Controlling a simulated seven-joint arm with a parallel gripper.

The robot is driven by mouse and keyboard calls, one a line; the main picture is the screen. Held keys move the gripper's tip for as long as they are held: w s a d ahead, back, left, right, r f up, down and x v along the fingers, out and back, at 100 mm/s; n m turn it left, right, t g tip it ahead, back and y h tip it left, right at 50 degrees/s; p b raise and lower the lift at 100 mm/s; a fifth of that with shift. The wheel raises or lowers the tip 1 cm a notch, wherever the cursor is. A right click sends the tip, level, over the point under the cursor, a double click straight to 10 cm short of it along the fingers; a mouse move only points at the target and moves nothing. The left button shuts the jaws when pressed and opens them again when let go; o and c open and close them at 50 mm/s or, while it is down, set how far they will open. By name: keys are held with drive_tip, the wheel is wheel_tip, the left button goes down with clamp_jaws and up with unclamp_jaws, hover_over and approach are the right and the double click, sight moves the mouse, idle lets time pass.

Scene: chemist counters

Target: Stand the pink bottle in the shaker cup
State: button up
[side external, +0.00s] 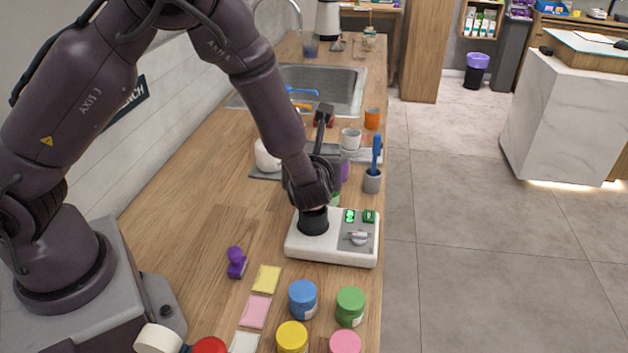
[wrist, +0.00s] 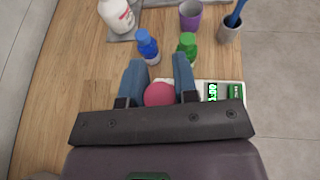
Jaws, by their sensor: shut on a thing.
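My gripper (wrist: 159,75) is shut on the pink bottle (wrist: 160,94), whose round pink top shows between the two blue fingers in the wrist view. In the side view my gripper (side external: 312,193) is low, right above the black shaker cup (side external: 313,221), and it hides the bottle. The cup stands on the left part of the white shaker (side external: 315,247). In the wrist view the cup is hidden behind the bottle and gripper. I cannot tell how far the bottle reaches into the cup.
A blue bottle (wrist: 147,47) and a green bottle (wrist: 187,46) stand just beyond the fingers. A white bottle (wrist: 117,15), a purple cup (wrist: 190,14) and a grey holder (wrist: 229,30) stand farther back. Several lidded jars, including a blue one (side external: 303,299), stand in front.

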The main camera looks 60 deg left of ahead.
drive_tip(key=shift+f, duration=1.7)
drive_tip(key=shift+f, duration=0.2)
drive_tip(key=shift+f, duration=0.1)
drive_tip(key=o, duration=0.9)
drive_tip(key=shift+o, duration=0.2)
